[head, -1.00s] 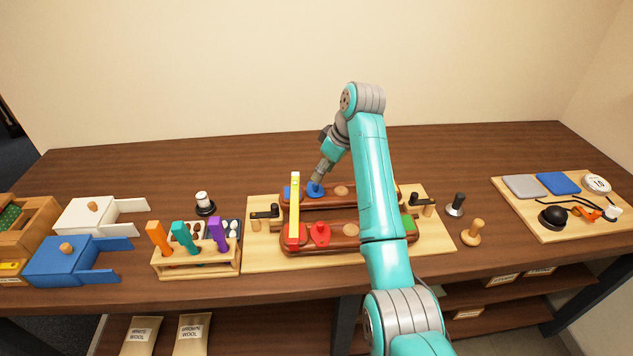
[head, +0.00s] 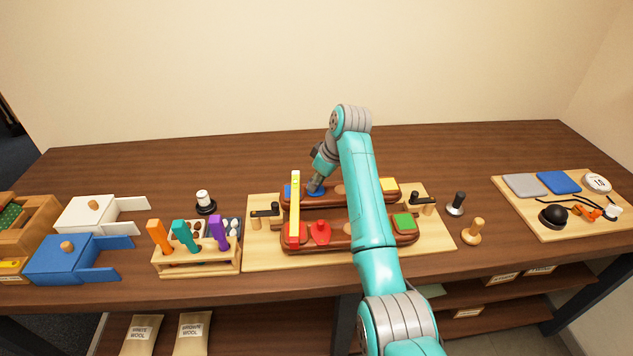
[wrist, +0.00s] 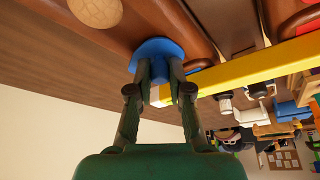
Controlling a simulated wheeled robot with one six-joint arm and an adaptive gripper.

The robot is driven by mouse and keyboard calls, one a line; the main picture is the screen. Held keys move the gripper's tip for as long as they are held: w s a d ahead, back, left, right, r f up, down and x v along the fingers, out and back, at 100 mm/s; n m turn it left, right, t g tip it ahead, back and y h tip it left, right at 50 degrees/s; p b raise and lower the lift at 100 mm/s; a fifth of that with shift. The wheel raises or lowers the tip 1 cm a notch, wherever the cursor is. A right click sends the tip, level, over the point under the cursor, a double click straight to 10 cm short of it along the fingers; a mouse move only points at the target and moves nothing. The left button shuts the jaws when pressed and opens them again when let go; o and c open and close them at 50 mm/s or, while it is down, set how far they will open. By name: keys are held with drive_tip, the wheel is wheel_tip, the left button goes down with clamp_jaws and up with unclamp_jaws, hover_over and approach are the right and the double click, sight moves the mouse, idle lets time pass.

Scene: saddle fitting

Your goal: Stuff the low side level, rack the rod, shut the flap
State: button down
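Two brown leather saddle panels (head: 345,241) lie on a pale board (head: 262,260). A yellow bar, like a level (head: 295,210), lies across both at their left. My gripper (head: 314,188) is at the blue round flap (head: 319,192) on the far panel. In the wrist view, the fingertips stand close together on the blue flap (wrist: 150,48) and seem closed on its raised part, which they mostly hide. The near panel has a red flap (head: 320,233) and a green patch (head: 404,222). A wooden rack (head: 197,265) at left holds orange, teal and purple handled rods.
Blue (head: 62,260) and white (head: 87,214) drawer boxes stand far left. A black-and-white knobbed piece (head: 204,202) stands behind the rack. Two knobbed tools, black (head: 457,204) and wooden (head: 472,231), stand right of the board. A tool tray (head: 545,231) lies far right. The back of the table is clear.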

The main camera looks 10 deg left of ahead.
drive_tip(key=shift+a+m+t, duration=0.2)
drive_tip(key=shift+m+t, duration=0.1)
drive_tip(key=shift+m, duration=0.4)
drive_tip(key=c, duration=1.1)
unclamp_jaws()
drive_tip(key=shift+s, duration=0.1)
drive_tip(key=v, duration=1.2)
